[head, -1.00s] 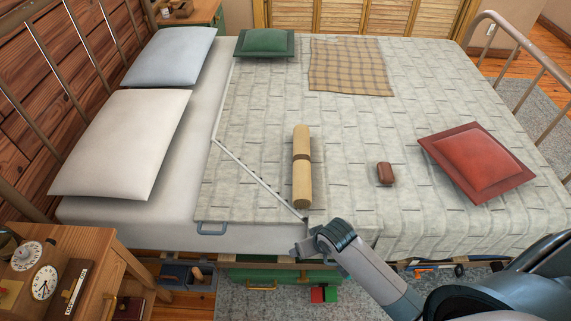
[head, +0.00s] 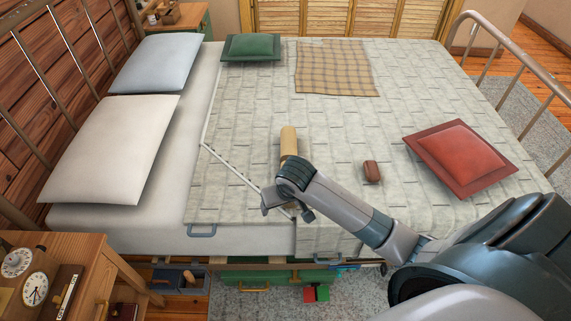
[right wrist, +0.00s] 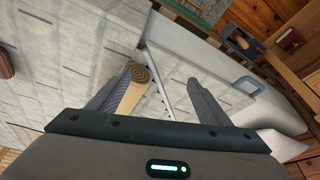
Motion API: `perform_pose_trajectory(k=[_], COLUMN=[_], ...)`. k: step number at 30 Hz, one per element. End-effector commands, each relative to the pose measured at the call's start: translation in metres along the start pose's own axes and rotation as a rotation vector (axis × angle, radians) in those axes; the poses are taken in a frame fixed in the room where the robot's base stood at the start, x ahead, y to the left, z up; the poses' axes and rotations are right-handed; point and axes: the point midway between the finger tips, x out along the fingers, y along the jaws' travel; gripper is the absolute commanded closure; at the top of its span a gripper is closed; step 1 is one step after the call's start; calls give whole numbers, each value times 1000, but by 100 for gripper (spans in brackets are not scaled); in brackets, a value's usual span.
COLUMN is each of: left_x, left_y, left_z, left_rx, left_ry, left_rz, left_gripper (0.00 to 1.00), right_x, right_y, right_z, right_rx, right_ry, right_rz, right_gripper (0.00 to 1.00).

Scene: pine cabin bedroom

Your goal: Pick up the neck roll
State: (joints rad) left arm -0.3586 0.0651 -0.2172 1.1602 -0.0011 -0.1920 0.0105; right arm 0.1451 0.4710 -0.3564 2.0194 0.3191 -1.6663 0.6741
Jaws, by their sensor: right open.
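The neck roll (head: 288,141) is a tan cylinder lying on the grey-white bedspread, near the middle of the bed. In the head view my right forearm and wrist hide its near part. My right gripper (head: 287,212) is over the bed at the near end of the roll, open. In the right wrist view the roll's spiral-patterned end (right wrist: 140,74) shows beside the left finger, partly covered by it, and the open jaws (right wrist: 165,88) hold nothing. I cannot tell whether the finger touches the roll. My left gripper is not in view.
A small brown case (head: 372,171) lies right of the roll, and a red cushion (head: 461,155) farther right. A plaid cloth (head: 337,68) and green cushion (head: 251,47) lie at the back. White (head: 112,150) and pale-blue pillows (head: 157,62) are left. A nightstand (head: 88,252) stands front left.

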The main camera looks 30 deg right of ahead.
Motion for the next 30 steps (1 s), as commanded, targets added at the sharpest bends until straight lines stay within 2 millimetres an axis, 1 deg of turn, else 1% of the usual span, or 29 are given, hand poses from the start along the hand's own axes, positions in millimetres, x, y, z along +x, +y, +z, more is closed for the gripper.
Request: perform_pose_trajectory(k=[1,2,5,8,9,12,15,19,30], left_x=[0,0,0,0,0,0,0,0,0], left_y=[0,0,0,0,0,0,0,0,0], left_z=[0,0,0,0,0,0,0,0,0], left_rx=[0,0,0,0,0,0,1,1,1], left_ry=[0,0,1,1,1,1,2,2,2], left_rz=[0,0,0,0,0,1,1,1,1], left_gripper=[100,100,100,100,100,100,100,100,100], right_x=[-2,-4,-9,-18,-22,-34,-44,-51,-52], right_y=[4,6,16,31,39,56,69,78,79], right_z=[-11,-16,-40,-71,-85,-116,-136,-150,-152], right_rx=[13,23,66,129,160,236,295,337,345], right_ry=[4,5,12,22,27,39,47,52,52], right_rz=[10,15,37,69,83,115,137,151,153], right_gripper=[28,28,28,28,28,28,28,28,28])
